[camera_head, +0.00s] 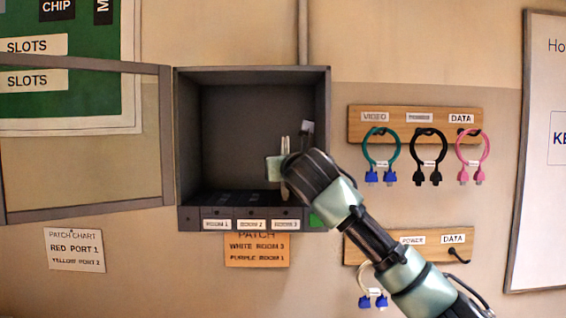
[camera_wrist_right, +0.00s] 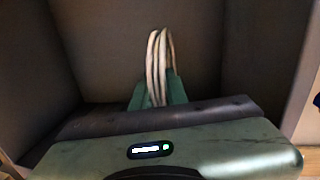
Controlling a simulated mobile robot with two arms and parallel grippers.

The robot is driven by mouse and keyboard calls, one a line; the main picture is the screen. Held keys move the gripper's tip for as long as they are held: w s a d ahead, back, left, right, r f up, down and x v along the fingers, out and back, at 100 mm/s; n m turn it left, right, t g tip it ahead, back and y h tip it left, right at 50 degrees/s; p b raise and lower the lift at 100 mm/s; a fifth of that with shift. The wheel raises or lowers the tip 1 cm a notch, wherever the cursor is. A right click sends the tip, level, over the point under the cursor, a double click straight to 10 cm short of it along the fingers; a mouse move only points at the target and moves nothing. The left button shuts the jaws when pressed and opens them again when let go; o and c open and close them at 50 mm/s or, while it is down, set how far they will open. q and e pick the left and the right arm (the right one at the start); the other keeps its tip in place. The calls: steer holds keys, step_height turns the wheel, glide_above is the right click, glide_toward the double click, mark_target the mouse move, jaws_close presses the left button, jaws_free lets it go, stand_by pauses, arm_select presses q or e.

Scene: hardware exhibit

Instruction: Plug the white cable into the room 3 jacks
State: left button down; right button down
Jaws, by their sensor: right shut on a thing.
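The white cable (camera_wrist_right: 158,65) is looped between the fingers of my right gripper (camera_wrist_right: 158,92). In the head view the white cable (camera_head: 285,148) stands up from my right gripper (camera_head: 279,167), inside the open grey box. The cable's plugs are not clearly visible. The gripper is in the right part of the box, above the dark jack panel (camera_head: 245,198) along its bottom. The room 3 label (camera_head: 286,225) is on the box's front lip, right of the room 1 and room 2 labels. The jack openings are too dark to make out. My left gripper is not in view.
The box's door (camera_head: 168,135) is swung open to the left. The box's right wall (camera_head: 322,135) is close to my gripper. Teal (camera_head: 368,150), black (camera_head: 415,147) and pink (camera_head: 488,147) cables hang on the right. An orange patch note (camera_head: 257,251) is below the box.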

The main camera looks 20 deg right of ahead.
steer(key=shift+f, duration=0.15)
stand_by(0.4)
steer(key=c, duration=0.7)
jaws_free()
steer(key=shift+s, duration=0.1)
steer(key=shift+s+a+f+b, duration=0.1)
steer(key=shift+s+b, duration=0.35)
steer(key=shift+s, duration=0.7)
steer(key=shift+s+a+b, duration=0.2)
steer(key=shift+s+b, duration=0.35)
steer(key=shift+s, duration=2)
